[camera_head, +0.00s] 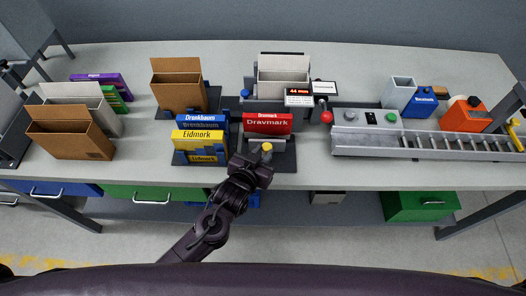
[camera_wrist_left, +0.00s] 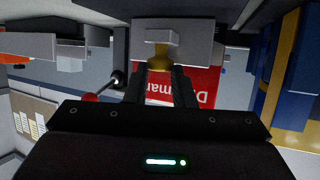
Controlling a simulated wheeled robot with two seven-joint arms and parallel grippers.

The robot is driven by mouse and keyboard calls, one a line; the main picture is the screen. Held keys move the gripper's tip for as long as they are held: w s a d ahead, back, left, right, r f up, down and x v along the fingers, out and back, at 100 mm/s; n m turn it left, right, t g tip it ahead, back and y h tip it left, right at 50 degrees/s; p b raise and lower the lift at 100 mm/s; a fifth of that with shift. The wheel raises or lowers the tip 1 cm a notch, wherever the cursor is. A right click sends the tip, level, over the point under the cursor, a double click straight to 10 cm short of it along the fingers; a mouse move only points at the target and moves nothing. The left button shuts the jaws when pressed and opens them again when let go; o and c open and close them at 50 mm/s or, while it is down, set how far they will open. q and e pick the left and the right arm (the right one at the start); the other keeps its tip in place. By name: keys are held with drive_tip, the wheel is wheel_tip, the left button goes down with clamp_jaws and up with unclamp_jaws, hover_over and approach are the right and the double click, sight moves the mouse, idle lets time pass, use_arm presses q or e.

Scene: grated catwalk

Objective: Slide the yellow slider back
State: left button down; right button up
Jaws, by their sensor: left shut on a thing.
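The yellow slider (camera_head: 267,148) shows as a small yellow knob at the front of a fixture, just in front of a red Dravmark box (camera_head: 268,124). In the left wrist view the yellow slider (camera_wrist_left: 158,58) sits between the fingertips, with a pale grey block (camera_wrist_left: 160,32) beyond it. My left gripper (camera_head: 262,156) reaches in from the front and is shut on the yellow slider; in the wrist view the fingers (camera_wrist_left: 160,78) close on its sides. The red box (camera_wrist_left: 200,84) also shows behind the fingers there. My right gripper is not in view.
Yellow Eidmork boxes (camera_head: 199,146) and blue boxes stand just left of the gripper. A red ball-topped lever (camera_head: 326,117) and a roller conveyor (camera_head: 430,143) are to the right. Open cardboard boxes (camera_head: 70,138) stand at the left. The bench front strip (camera_head: 350,175) is clear.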

use_arm(q)
drive_tip(key=c, duration=1.6)
unclamp_jaws()
drive_tip(key=shift+d+f, duration=0.2)
drive_tip(key=shift+o, duration=1.1)
drive_tip(key=shift+w+f, duration=0.1)
drive_tip(key=shift+w, duration=0.2)
drive_tip(key=shift+o, duration=1.3)
drive_tip(key=shift+w+d, duration=0.15)
drive_tip(key=shift+s+a+r, duration=0.2)
drive_tip(key=shift+s+a, duration=0.1)
drive_tip(key=shift+s, duration=0.25)
drive_tip(key=b+v, duration=0.1)
drive_tip(key=v, duration=0.6)
drive_tip(key=shift+b, duration=0.4)
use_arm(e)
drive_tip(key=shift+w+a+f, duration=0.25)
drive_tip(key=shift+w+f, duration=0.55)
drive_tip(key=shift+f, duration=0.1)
use_arm(q)
drive_tip(key=shift+w+d+r, duration=0.1)
